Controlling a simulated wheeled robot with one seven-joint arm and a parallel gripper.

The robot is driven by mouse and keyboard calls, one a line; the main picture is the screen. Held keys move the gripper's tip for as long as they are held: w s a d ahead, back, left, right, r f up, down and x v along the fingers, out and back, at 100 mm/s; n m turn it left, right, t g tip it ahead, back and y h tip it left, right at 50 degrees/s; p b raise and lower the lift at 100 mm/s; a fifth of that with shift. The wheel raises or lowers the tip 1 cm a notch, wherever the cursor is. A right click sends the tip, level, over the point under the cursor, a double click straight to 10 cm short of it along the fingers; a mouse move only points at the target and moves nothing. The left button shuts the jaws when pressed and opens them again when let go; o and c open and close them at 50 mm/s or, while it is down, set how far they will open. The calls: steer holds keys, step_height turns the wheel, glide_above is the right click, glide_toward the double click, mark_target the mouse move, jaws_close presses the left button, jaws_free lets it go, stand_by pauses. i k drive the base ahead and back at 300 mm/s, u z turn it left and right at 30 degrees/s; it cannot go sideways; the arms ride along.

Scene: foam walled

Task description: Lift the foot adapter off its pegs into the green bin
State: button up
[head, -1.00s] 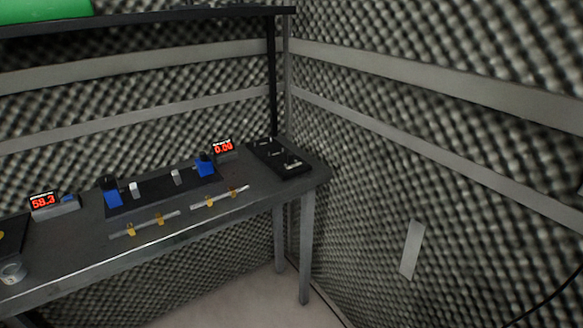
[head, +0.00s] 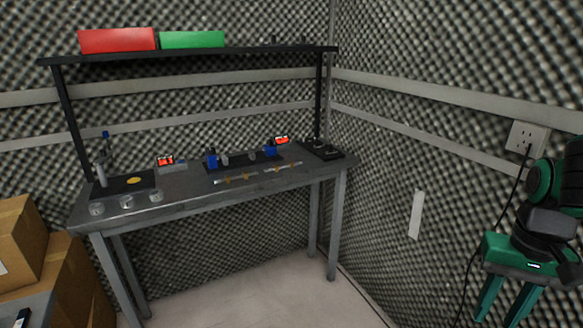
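The green bin (head: 192,40) stands on the high shelf over the bench, right of a red bin. No foot adapter is clear to me. A black board (head: 321,149) at the bench's right end carries small grey parts, too small to tell whether one is the adapter on pegs. My gripper (head: 497,314) is at the lower right, in front of the foam wall and well apart from the bench. Its two teal fingers point down with a gap between them and nothing visible in it. The lowest finger ends are cut off by the frame.
The red bin (head: 117,40) shares the shelf (head: 210,53). The bench (head: 215,190) holds two red displays, a blue-clamped fixture (head: 240,159) and a black mat (head: 115,185) with round metal pieces in front. Cardboard boxes (head: 65,265) stand left. The floor (head: 250,300) before the bench is clear.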

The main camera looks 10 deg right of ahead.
mark_target(330, 152)
steer(key=u, duration=0.55)
steer(key=i, duration=1.4)
steer(key=z, duration=0.85)
steer(key=i, duration=1.15)
steer(key=z, duration=0.75)
